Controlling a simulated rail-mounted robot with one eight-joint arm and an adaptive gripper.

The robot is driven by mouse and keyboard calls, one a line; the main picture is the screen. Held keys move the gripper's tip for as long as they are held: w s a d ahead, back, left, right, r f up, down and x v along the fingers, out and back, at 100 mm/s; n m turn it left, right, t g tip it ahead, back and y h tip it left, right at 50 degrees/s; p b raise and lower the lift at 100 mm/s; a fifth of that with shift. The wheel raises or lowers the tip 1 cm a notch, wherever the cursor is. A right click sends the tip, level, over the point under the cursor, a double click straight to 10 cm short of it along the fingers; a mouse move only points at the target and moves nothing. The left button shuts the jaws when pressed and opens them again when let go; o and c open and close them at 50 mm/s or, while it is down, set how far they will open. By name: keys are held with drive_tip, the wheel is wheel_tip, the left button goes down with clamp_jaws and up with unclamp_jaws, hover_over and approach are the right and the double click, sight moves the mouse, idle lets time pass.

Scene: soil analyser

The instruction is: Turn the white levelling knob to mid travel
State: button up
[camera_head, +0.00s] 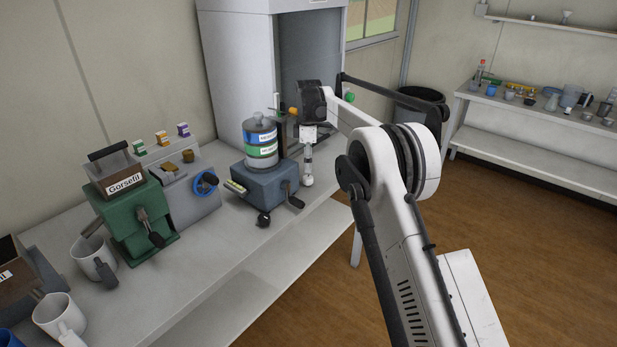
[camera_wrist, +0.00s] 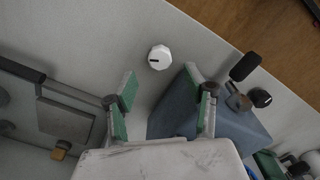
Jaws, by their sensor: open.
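The white levelling knob (camera_wrist: 159,57) shows in the wrist view on the pale grey bench top. It is faceted and has a short dark mark on its left part. My gripper (camera_wrist: 161,84) is open and empty, with green pads on its two fingers. The knob appears beyond the fingertips, roughly centred between them, and nothing touches it. In the head view a small white round part (camera_head: 307,181) stands at the bench edge below the end of my arm; I cannot tell if it is the knob.
A blue device (camera_head: 268,187) with a dark crank stands close to the gripper; its blue body (camera_wrist: 215,112) lies by the right finger in the wrist view. A green grinder (camera_head: 135,215) and white mugs (camera_head: 93,258) stand farther left. A tall grey cabinet (camera_head: 235,70) is behind.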

sight(308, 177)
drive_tip(key=shift+f, duration=3.15)
drive_tip(key=c, duration=1.1)
drive_tip(key=shift+m, duration=0.3)
drive_tip(key=shift+m+b, duration=0.75)
drive_tip(key=shift+m, duration=0.45)
drive_tip(key=shift+m+b, duration=0.45)
drive_tip(key=shift+m, duration=0.95)
